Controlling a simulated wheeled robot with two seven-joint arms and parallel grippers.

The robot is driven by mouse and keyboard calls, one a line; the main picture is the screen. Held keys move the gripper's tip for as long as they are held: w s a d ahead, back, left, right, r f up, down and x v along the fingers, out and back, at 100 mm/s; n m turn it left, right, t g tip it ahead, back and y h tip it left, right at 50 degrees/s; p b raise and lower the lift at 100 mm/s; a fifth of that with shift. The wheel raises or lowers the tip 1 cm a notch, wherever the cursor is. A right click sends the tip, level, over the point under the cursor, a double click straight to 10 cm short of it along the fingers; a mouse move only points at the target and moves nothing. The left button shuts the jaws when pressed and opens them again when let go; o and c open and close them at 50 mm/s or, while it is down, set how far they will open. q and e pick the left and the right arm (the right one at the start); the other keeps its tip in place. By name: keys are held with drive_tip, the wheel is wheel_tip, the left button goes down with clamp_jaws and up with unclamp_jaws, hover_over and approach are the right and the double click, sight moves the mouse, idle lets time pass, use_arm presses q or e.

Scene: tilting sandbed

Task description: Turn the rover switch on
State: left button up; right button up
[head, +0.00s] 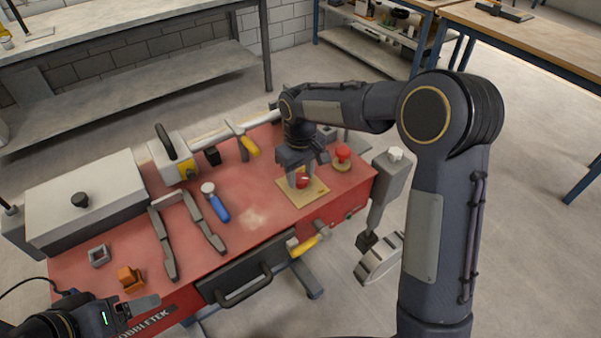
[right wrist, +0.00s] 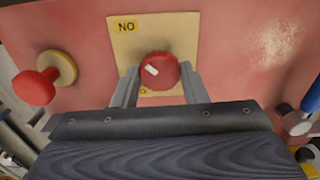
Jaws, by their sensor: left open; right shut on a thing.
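The rover switch is a round red knob (right wrist: 158,72) with a small white mark, set on a pale yellow plate (right wrist: 127,46). A label near the plate's top left reads "NO" in the right wrist view, which is "ON" seen upside down. In the head view the plate (head: 314,192) lies on the right part of the red bench top. My right gripper (head: 301,182) points down over it, one finger on each side of the knob, shut on it. My left gripper (head: 140,306) is open and empty at the bench's front left corner.
A red mushroom button (head: 343,153) stands close beside the plate. A blue-handled tool (head: 215,203), grey bars (head: 163,243), an orange block (head: 131,278) and a grey box (head: 85,190) occupy the left and middle. A yellow-handled valve (head: 305,243) juts from the front edge.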

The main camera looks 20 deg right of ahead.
sight(300, 177)
drive_tip(key=shift+m, duration=0.3)
drive_tip(key=o, duration=1)
drive_tip(key=shift+c, duration=0.2)
wheel_tip(300, 177, up, 7)
drive_tip(key=shift+f, duration=0.1)
drive_tip(key=shift+r, duration=0.55)
